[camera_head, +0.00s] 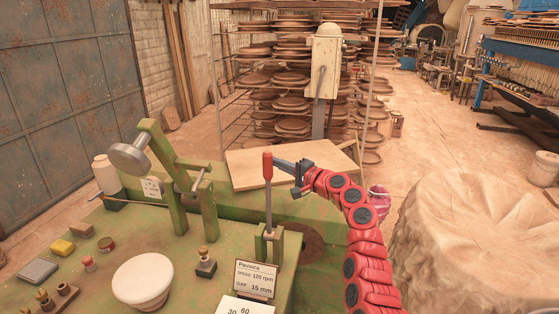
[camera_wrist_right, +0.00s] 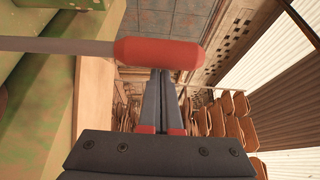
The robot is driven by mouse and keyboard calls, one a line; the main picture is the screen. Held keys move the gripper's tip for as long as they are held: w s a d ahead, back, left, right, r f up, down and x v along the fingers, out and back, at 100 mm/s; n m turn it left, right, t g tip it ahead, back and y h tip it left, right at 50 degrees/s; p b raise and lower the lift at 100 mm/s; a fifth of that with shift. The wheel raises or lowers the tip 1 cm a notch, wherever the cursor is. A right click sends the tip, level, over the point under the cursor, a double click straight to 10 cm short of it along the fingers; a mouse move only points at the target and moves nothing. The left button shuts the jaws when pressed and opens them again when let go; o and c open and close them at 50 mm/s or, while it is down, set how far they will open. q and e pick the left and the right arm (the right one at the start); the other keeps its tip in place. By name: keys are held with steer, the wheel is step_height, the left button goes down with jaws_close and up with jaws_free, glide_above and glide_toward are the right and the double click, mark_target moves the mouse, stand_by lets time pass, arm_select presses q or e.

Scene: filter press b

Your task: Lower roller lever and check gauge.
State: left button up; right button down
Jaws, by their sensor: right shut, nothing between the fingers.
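The roller lever is a thin metal rod (camera_head: 268,205) with a red handle (camera_head: 267,165). It stands upright on a green bracket at the right end of the green machine. In the right wrist view the red handle (camera_wrist_right: 160,53) lies across the picture just beyond my fingertips. My right gripper (camera_head: 279,164) is shut and empty, beside the handle at its right; its dark fingers (camera_wrist_right: 168,75) are together in the wrist view. I cannot tell whether they touch the handle. A white plate marked 30 and 60 (camera_head: 242,307), possibly the gauge, is cut off at the bottom edge. My left gripper is out of view.
A sign (camera_head: 256,279) reads speed 120 rpm, gap 15 mm. A green arm with a metal disc (camera_head: 130,158) rises at the left. A white bowl (camera_head: 143,281) and small items sit on the green top. A covered mound (camera_head: 475,240) stands at the right; drying racks stand behind.

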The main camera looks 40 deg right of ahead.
stand_by(0.4)
steer(key=s+a+f+n+t+y+b, duration=0.1)
steer(key=s+a+f+n+b, duration=0.4)
steer(key=b, duration=0.6)
steer(key=s+a+f+n+t+y+b, duration=0.1)
steer(key=s+a+f+n+y+b, duration=0.2)
steer(key=s+a+f+n+b, duration=0.2)
steer(key=s+a+f+n+y+b, duration=0.3)
steer(key=a+b, duration=0.7)
steer(key=b, duration=0.9)
steer(key=s+f+n, duration=0.2)
steer(key=s, duration=0.2)
steer(key=shift+s+a+n+t, duration=0.25)
steer(key=shift+n+t, duration=0.05)
steer(key=shift+t, duration=0.1)
